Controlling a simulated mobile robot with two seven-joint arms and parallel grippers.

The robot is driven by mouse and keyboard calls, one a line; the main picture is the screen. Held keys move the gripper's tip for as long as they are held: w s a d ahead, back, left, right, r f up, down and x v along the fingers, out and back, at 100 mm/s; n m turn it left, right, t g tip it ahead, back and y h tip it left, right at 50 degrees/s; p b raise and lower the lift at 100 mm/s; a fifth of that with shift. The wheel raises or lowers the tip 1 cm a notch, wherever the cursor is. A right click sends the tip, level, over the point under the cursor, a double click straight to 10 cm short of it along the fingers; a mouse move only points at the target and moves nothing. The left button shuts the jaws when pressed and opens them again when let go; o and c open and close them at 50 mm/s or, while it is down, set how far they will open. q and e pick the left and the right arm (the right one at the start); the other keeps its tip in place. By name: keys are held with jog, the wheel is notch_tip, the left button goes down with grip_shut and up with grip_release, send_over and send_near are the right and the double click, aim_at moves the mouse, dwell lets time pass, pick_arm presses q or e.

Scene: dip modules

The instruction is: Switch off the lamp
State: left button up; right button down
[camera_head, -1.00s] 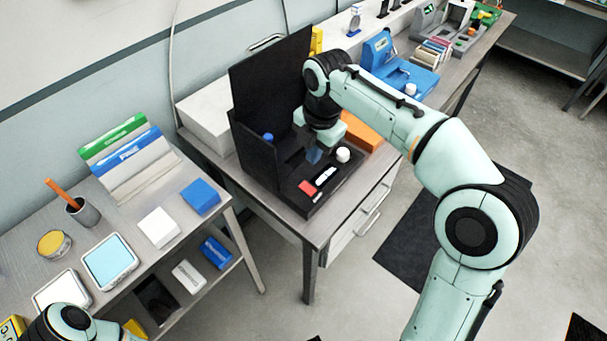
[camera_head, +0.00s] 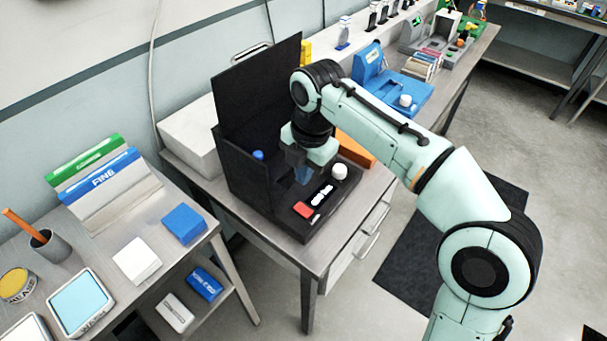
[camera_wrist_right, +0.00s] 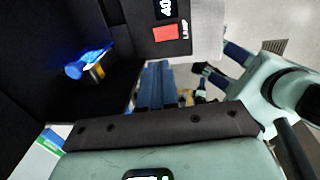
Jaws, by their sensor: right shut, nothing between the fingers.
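The lamp station is a black open box (camera_head: 240,172) with a tall raised back panel. A red switch (camera_head: 302,209) lies on its front panel; in the wrist view the red switch (camera_wrist_right: 166,33) has the label "LAMP" beside it. A small display (camera_head: 322,195) sits by it, and the display (camera_wrist_right: 165,8) also shows in the wrist view. A blue glow lights a blue-capped object (camera_wrist_right: 75,69) inside the box. My right gripper (camera_head: 302,174) is shut and empty, above the station behind the red switch and apart from it; its blue fingers (camera_wrist_right: 156,88) show in the wrist view. My left gripper is out of view.
A white round knob (camera_head: 339,171) stands on the panel close to my right gripper. An orange item (camera_head: 355,149) and a blue device (camera_head: 395,85) stand farther along the bench. A side table (camera_head: 190,258) with blocks is at the left.

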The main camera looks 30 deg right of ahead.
aim_at(299, 208)
jog(key=f, duration=0.3)
jog(key=f+b, duration=0.1)
jog(key=f, duration=0.2)
jog(key=w+f+b, duration=0.1)
jog(key=f, duration=0.3)
jog(key=shift+a, duration=0.2)
jog(key=shift+w+f, duration=0.1)
jog(key=shift+f, duration=0.45)
jog(key=shift+f, duration=0.2)
